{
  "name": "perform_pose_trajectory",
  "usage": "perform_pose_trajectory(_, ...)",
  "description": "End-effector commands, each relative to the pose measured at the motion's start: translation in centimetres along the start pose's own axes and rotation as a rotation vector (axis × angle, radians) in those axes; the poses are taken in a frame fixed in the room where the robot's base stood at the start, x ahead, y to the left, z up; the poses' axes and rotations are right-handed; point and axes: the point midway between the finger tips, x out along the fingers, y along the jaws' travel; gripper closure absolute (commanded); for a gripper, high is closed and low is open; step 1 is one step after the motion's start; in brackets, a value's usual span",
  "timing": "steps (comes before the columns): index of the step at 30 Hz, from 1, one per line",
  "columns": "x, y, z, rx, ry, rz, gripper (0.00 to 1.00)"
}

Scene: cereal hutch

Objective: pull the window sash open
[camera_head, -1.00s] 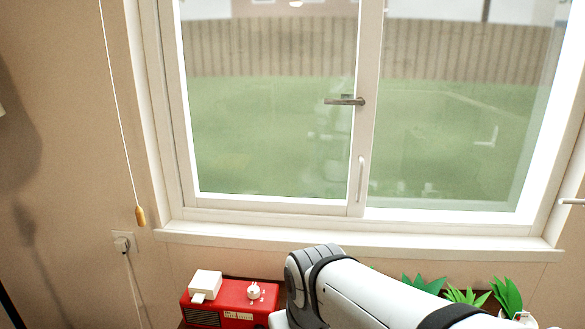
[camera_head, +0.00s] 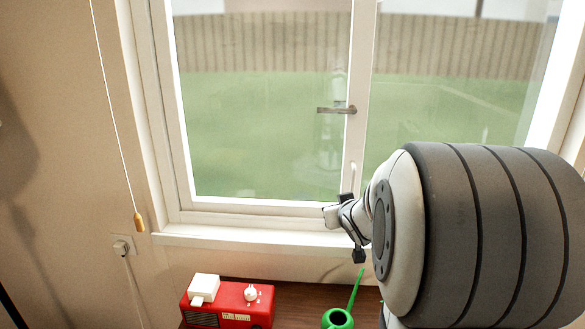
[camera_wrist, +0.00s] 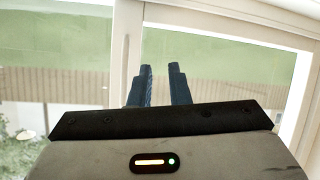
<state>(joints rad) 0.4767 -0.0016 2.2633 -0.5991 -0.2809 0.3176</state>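The window sash (camera_head: 178,110) on the left is a white-framed pane and looks shut. A white vertical pull handle (camera_head: 352,177) sits lower down, partly hidden by my arm. My gripper (camera_head: 343,235) is in front of the lower frame and sill, just below the pull handle. In the wrist view its two dark fingers (camera_wrist: 160,70) stand apart with an empty gap. A pale upright bar, apparently the pull handle (camera_wrist: 126,60), shows left of the fingers, outside the gap.
A red radio-like box (camera_head: 232,303) with white items on top stands on the brown surface below the sill. A green watering can (camera_head: 338,319) stands close under my gripper. A blind cord with a yellow pull (camera_head: 139,222) hangs at left.

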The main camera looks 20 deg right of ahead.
Motion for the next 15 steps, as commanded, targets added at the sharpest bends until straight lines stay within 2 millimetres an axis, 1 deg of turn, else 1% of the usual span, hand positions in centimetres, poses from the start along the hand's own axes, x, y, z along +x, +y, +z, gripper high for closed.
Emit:
perform_pose_trajectory(1, 0.8, 1.6, -0.9, 0.002, 0.045, -0.010, 0.84)
perform_pose_trajectory(3, 1.8, 3.1, -2.0, 0.005, 0.121, -0.043, 0.84)
perform_pose_trajectory(7, 2.8, 5.6, -3.3, 0.015, 0.251, -0.128, 0.84)
perform_pose_trajectory(12, 2.9, 8.1, -3.5, 0.044, 0.380, -0.257, 0.84)
perform_pose_trajectory(15, 2.5, 9.0, -3.4, 0.061, 0.431, -0.321, 0.84)
